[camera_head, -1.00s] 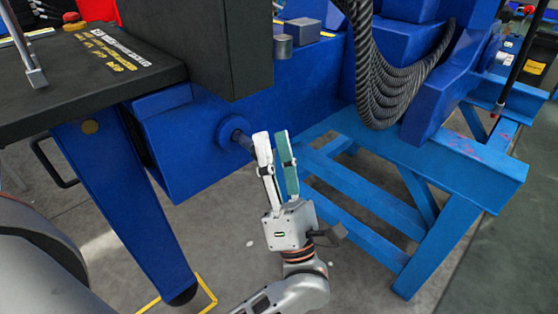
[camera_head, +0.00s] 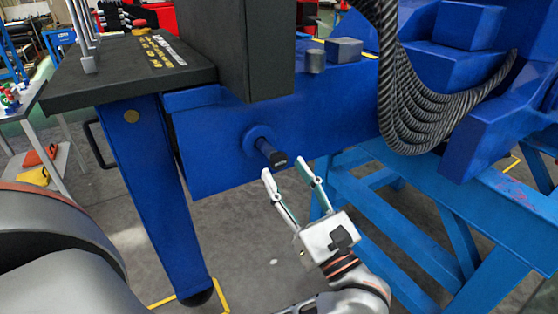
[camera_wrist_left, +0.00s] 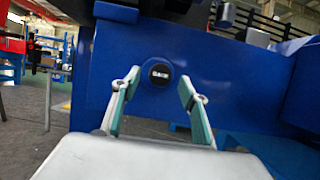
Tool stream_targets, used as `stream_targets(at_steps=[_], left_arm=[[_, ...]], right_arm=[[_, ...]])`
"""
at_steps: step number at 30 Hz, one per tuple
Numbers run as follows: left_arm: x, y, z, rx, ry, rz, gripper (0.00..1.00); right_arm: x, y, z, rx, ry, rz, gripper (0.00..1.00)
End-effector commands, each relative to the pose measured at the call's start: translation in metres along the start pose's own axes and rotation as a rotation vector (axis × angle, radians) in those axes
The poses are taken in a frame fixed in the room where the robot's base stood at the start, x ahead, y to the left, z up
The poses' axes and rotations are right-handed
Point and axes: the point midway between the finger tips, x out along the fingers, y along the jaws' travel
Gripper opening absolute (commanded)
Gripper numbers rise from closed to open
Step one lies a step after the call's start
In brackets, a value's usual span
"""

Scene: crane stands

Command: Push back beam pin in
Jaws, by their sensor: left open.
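The back beam pin (camera_head: 270,153) is a dark rod with a flat black end, sticking out of a round blue collar (camera_head: 259,138) on the side of the blue beam (camera_head: 205,150). In the left wrist view the pin's labelled end (camera_wrist_left: 158,74) faces the camera. My left gripper (camera_head: 289,168) is open, its fingers pointing at the pin from just below and to the right of it. In the left wrist view its fingertips (camera_wrist_left: 158,80) appear on either side of the pin's end. I cannot tell whether they touch it. My right gripper is not in view.
A black platform (camera_head: 130,70) on a blue leg (camera_head: 150,190) stands left of the pin. Thick dark ropes (camera_head: 420,110) hang at the right above a blue stand (camera_head: 450,190). The floor below the gripper looks clear.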

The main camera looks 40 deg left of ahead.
Motion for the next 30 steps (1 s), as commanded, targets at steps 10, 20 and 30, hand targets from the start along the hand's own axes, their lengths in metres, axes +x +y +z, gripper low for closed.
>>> stream_targets(at_steps=[10,20,30], left_arm=[[0.038,0.000,0.001,0.001,-0.002,0.000,0.44],[0.040,0.000,-0.001,0.002,0.000,-0.001,0.36],[0.048,0.000,-0.004,0.004,-0.003,0.001,0.00]], right_arm=[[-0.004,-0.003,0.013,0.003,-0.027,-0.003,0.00],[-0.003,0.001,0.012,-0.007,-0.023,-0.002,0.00],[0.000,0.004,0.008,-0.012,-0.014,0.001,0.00]])
